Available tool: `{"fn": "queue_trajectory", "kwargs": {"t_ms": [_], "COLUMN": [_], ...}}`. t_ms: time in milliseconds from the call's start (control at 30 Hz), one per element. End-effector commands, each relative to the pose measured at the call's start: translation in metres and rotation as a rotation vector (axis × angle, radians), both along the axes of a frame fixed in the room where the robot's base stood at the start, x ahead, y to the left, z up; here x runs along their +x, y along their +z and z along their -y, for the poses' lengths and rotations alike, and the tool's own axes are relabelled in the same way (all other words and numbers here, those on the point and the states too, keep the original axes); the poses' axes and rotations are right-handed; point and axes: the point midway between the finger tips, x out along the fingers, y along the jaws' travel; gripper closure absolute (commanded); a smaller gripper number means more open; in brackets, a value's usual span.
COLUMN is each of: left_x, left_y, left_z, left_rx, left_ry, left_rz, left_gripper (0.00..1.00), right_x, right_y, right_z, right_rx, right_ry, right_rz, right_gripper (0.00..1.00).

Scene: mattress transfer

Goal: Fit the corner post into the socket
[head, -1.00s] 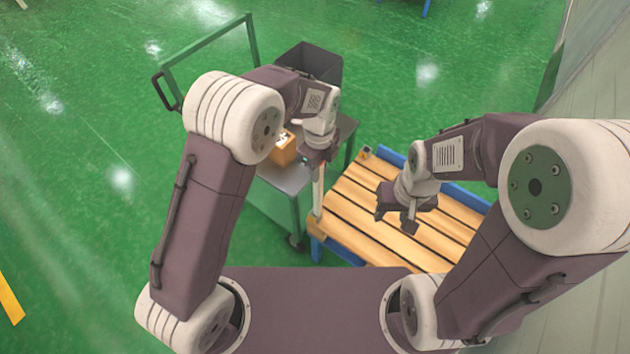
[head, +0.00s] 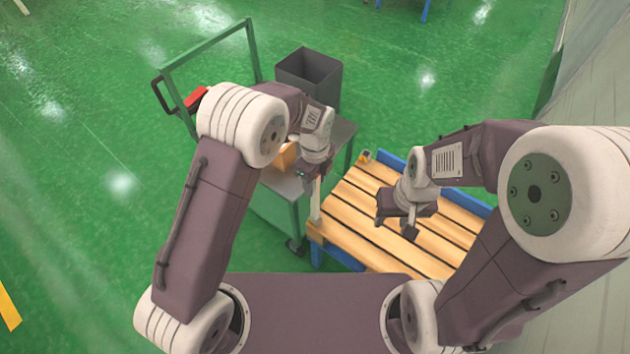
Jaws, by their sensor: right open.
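The pale corner post (head: 315,203) stands about upright at the near left corner of the slatted wooden bed frame (head: 376,207). My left gripper (head: 314,176) is at the post's top and appears shut on it. The post's lower end meets or overlaps the frame corner in the picture; I cannot tell whether it is inside a socket, and no socket opening shows there. A small yellow and dark fitting (head: 364,156) sits at the frame's far left corner. My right gripper (head: 396,219) is open and empty above the slats.
A grey cart (head: 284,184) with a green handle frame (head: 213,50) stands left of the bed frame. A cardboard box (head: 286,156), partly behind my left arm, is on it. A dark open bin (head: 308,76) stands behind. A wall (head: 595,75) runs along the right.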

Motion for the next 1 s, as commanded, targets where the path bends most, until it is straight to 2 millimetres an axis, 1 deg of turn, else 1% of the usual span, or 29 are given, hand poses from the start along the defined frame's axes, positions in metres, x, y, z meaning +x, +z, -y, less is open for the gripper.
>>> {"fn": "queue_trajectory", "kwargs": {"t_ms": [200, 267, 367, 600, 700, 833, 1000], "left_x": [0.0, 0.0, 0.001, 0.001, 0.001, 0.001, 0.0], "left_y": [0.001, 0.004, 0.02, 0.083, 0.104, 0.119, 0.124], "left_z": [0.0, 0.0, 0.001, 0.0, 0.0, 0.0, 0.0], "left_rx": [0.0, 0.0, -0.002, -0.002, -0.001, -0.001, 0.001], "left_ry": [0.0, 0.0, 0.0, 0.0, 0.0, 0.0, 0.0], "left_rz": [0.0, 0.0, 0.005, 0.005, 0.003, 0.002, -0.001], "left_gripper": [0.56, 0.56, 0.56, 0.56, 0.56, 0.56, 0.56], "right_x": [0.0, 0.0, 0.0, 0.0, 0.0, 0.0, 0.0], "right_y": [0.0, 0.002, 0.005, 0.015, 0.018, 0.02, 0.02], "right_z": [0.0, 0.0, 0.0, 0.0, 0.0, 0.0, 0.0], "right_rx": [0.0, 0.0, 0.0, 0.0, 0.0, 0.0, 0.0], "right_ry": [0.0, 0.0, 0.0, 0.0, 0.0, 0.0, 0.0], "right_rz": [0.0, 0.0, 0.0, 0.0, 0.0, 0.0, 0.0], "right_gripper": [0.55, 0.55, 0.55, 0.55, 0.55, 0.55, 0.55]}}
